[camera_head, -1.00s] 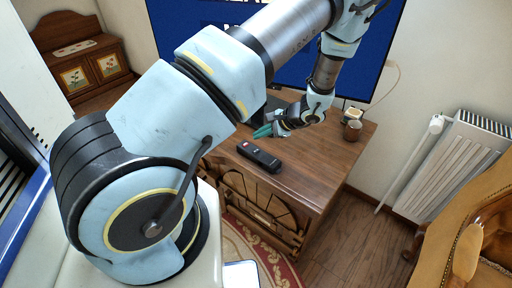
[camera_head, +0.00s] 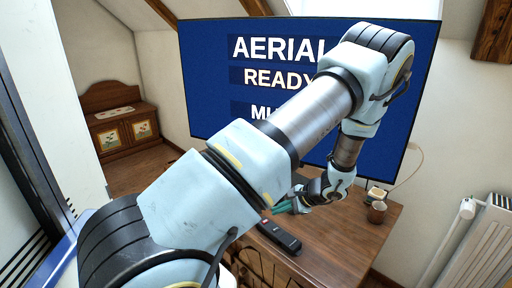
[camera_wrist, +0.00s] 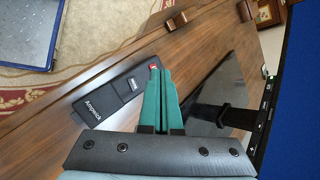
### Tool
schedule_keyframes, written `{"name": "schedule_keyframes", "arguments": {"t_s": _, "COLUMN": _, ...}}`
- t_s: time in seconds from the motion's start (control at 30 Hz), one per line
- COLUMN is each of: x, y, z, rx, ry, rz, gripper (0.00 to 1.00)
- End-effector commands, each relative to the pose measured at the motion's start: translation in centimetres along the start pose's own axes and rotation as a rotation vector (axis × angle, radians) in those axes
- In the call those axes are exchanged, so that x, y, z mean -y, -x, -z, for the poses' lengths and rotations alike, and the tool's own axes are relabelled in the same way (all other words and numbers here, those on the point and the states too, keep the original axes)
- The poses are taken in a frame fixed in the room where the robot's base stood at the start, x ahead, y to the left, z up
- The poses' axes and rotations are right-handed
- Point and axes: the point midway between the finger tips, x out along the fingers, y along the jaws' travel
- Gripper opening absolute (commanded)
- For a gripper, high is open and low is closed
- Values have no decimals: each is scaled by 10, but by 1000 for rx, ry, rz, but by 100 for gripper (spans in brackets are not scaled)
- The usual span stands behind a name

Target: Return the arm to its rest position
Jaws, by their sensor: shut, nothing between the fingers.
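My arm reaches from the lower left across the head view, bent at the elbow, with its wrist above the wooden cabinet (camera_head: 345,238). My gripper (camera_head: 279,209) has green fingers, which show in the wrist view (camera_wrist: 158,78) side by side and closed, with nothing held between them. A black remote control (camera_head: 279,236) lies on the cabinet top below the gripper. In the wrist view the remote (camera_wrist: 112,92) lies to the left of the fingers, and one end of it is close to the fingertips in the picture.
A large TV (camera_head: 225,75) with a blue screen stands behind my arm. Its dark stand (camera_wrist: 222,95) rests on the cabinet. A brown mug (camera_head: 377,212) is at the cabinet's right. A white radiator (camera_head: 480,245) is at the right wall. A carved wooden chest (camera_head: 122,128) stands back left.

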Motion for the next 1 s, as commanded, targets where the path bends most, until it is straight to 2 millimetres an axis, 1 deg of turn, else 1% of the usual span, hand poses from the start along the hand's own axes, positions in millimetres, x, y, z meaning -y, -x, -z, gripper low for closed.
{"name": "schedule_keyframes", "arguments": {"t_s": 0.03, "x": 6, "y": 2, "z": -13, "rx": 0, "ry": 42, "rz": -36, "gripper": 0}}
{"name": "schedule_keyframes", "arguments": {"t_s": 0.07, "x": 8, "y": 4, "z": -21, "rx": -2, "ry": 70, "rz": -63, "gripper": 0}}
{"name": "schedule_keyframes", "arguments": {"t_s": 0.17, "x": 14, "y": 11, "z": -57, "rx": -9, "ry": 196, "rz": -183, "gripper": 0}}
{"name": "schedule_keyframes", "arguments": {"t_s": 0.2, "x": 16, "y": 16, "z": -73, "rx": -16, "ry": 254, "rz": -236, "gripper": 0}}
{"name": "schedule_keyframes", "arguments": {"t_s": 0.4, "x": 20, "y": 43, "z": -149, "rx": -66, "ry": 553, "rz": -469, "gripper": 0}}
{"name": "schedule_keyframes", "arguments": {"t_s": 0.6, "x": 18, "y": 74, "z": -217, "rx": -138, "ry": 855, "rz": -632, "gripper": 0}}
{"name": "schedule_keyframes", "arguments": {"t_s": 0.7, "x": 15, "y": 88, "z": -246, "rx": -175, "ry": 996, "rz": -683, "gripper": 0}}
{"name": "schedule_keyframes", "arguments": {"t_s": 0.8, "x": 10, "y": 99, "z": -267, "rx": -204, "ry": 1111, "rz": -714, "gripper": 0}}
{"name": "schedule_keyframes", "arguments": {"t_s": 0.9, "x": 7, "y": 107, "z": -281, "rx": -226, "ry": 1191, "rz": -728, "gripper": 0}}
{"name": "schedule_keyframes", "arguments": {"t_s": 1.0, "x": 5, "y": 110, "z": -288, "rx": -236, "ry": 1236, "rz": -735, "gripper": 0}}
